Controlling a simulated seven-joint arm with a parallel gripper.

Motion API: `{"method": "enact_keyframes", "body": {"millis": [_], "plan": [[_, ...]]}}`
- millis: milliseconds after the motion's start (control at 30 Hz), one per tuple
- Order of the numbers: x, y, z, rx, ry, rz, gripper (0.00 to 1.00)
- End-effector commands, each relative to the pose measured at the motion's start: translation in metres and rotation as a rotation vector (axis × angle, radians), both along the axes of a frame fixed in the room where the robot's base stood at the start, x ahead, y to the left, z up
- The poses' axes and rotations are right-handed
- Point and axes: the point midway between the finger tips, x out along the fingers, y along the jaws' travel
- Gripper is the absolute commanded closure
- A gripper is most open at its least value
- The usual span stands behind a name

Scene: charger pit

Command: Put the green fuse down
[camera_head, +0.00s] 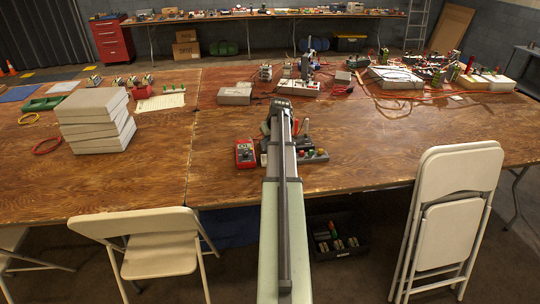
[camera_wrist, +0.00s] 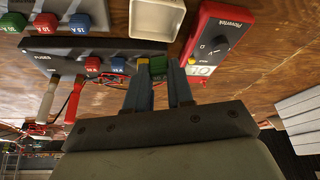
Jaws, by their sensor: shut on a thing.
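The green fuse (camera_wrist: 158,68) sits between the fingertips of my gripper (camera_wrist: 160,75) in the wrist view. My gripper is shut on it. The fuse is close to the edge of a dark block marked "FUSES" (camera_wrist: 62,60), which carries a blue and a red fuse. I cannot tell whether the green fuse touches anything below it. In the head view my arm hides most of my gripper and the held fuse.
A red multimeter (camera_head: 245,153) lies left of my arm; it is right of the fuse in the wrist view (camera_wrist: 215,38). A pale open tray (camera_wrist: 157,18) is beside it. A block with larger coloured fuses (camera_wrist: 45,28) is at upper left. Grey boxes (camera_head: 95,120) are stacked at left.

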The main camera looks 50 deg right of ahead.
Motion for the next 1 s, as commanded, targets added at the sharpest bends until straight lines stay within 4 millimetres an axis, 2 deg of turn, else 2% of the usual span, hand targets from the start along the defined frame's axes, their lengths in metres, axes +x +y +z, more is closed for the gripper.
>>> {"method": "enact_keyframes", "body": {"millis": [133, 367, 600, 1000], "plan": [[0.0, 0.0, -0.024, 0.002, 0.0, -0.001, 1.0], [0.0, 0.0, -0.039, 0.0, 0.0, -0.001, 1.0], [0.0, 0.0, -0.066, 0.001, 0.0, -0.002, 1.0], [0.0, 0.0, -0.07, 0.0, 0.0, -0.001, 1.0]]}}
